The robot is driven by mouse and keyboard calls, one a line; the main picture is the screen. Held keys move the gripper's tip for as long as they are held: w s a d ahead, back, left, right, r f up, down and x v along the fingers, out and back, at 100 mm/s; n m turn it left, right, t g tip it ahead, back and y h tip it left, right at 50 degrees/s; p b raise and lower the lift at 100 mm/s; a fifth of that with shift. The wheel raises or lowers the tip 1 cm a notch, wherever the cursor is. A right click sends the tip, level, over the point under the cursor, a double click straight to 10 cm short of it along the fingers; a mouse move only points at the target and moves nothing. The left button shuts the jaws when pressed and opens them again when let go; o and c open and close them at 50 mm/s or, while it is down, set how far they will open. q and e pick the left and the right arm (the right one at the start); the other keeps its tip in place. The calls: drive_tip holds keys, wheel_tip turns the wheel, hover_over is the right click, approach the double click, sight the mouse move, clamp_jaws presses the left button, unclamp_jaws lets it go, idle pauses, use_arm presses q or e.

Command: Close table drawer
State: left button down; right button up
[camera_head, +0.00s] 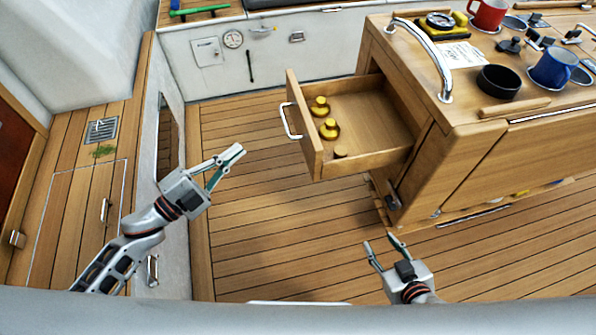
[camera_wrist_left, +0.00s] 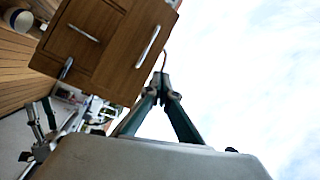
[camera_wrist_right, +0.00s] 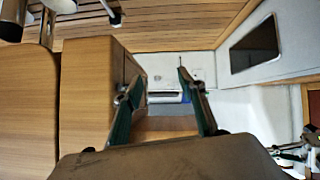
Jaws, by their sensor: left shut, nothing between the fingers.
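The table drawer (camera_head: 365,158) is pulled well out of the left side of the wooden table (camera_head: 465,140). Its front panel faces left and carries a pale bar handle (camera_head: 288,122). Several yellow and brass-coloured round items (camera_head: 329,129) lie inside. My left gripper (camera_head: 229,166) is shut and empty, left of the drawer front with a gap between them. In the left wrist view its fingertips (camera_wrist_left: 163,82) meet below a wooden front with bar handles. My right gripper (camera_head: 381,249) is open and empty, nearer to me than the drawer, by the table's lower corner.
On the table top are a black bowl (camera_head: 498,81), a blue mug (camera_head: 553,67), a red mug (camera_head: 488,14) and a metal rail (camera_head: 424,52). A bench (camera_head: 75,200) runs along the left. The plank floor (camera_head: 255,220) between bench and drawer is clear.

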use_arm(q)
wheel_tip(320, 180, down, 4)
drive_tip(key=s+d+m+g+h+b, duration=0.2)
drive_tip(key=m+g+h+b, duration=0.1)
drive_tip(key=m+g, duration=0.5)
drive_tip(key=m+g+p, duration=0.1)
drive_tip(key=m, duration=0.2)
approach(310, 163)
drive_tip(key=x, duration=0.6)
drive_tip(key=shift+s+r, duration=0.15)
drive_tip(key=shift+r, duration=0.2)
drive_tip(key=shift+d, duration=0.45)
use_arm(e)
drive_tip(key=f, duration=0.2)
drive_tip(key=s+a+f, duration=0.1)
drive_tip(key=shift+f, duration=0.15)
drive_tip(key=shift+w, duration=0.25)
